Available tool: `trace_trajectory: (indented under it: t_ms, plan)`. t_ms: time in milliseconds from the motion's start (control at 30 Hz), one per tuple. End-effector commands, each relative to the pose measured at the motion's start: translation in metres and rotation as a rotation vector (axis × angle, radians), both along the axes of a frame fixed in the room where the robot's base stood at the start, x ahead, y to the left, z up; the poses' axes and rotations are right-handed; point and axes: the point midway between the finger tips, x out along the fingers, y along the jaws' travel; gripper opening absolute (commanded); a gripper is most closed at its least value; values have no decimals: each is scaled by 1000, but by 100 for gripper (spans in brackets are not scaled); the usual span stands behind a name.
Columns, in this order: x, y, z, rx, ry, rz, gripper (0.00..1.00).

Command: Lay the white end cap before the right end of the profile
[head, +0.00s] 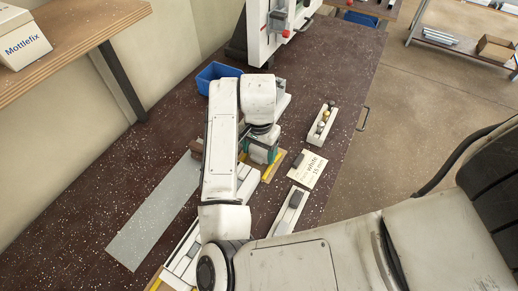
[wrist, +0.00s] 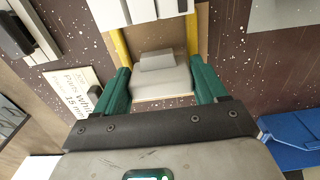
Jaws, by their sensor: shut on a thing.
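My gripper (wrist: 161,86) has its green fingers closed on the sides of a pale off-white block with a raised grey-white step, apparently the white end cap (wrist: 165,82). The block is low over or on a wooden board (wrist: 203,32) between two yellow strips; I cannot tell whether it touches the board. White pieces, apparently the profile's end (wrist: 135,12), are at the top of the wrist view, with a gap to the block. In the head view my gripper (head: 262,155) is over the board's upper end; the arm hides the block and part of the profile (head: 185,252).
A printed card (head: 307,169) lies right of the gripper. A tray of balls (head: 322,122) and a narrow pale holder with a dark piece (head: 289,211) are nearby. A blue bin (head: 216,75) stands beyond. A grey plate (head: 155,215) lies left, and the bench's far right is bare.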

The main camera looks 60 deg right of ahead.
Motion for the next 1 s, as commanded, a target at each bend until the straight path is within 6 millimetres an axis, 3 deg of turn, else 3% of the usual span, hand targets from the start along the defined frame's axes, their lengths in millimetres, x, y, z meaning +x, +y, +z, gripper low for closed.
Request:
trace_trajectory:
  t_ms: [933, 967, 1000]
  plan:
    - [0, 0, -5, 0, 0, 0, 42]
    - [0, 0, -5, 0, 0, 0, 74]
    - [0, 0, -5, 0, 0, 0, 78]
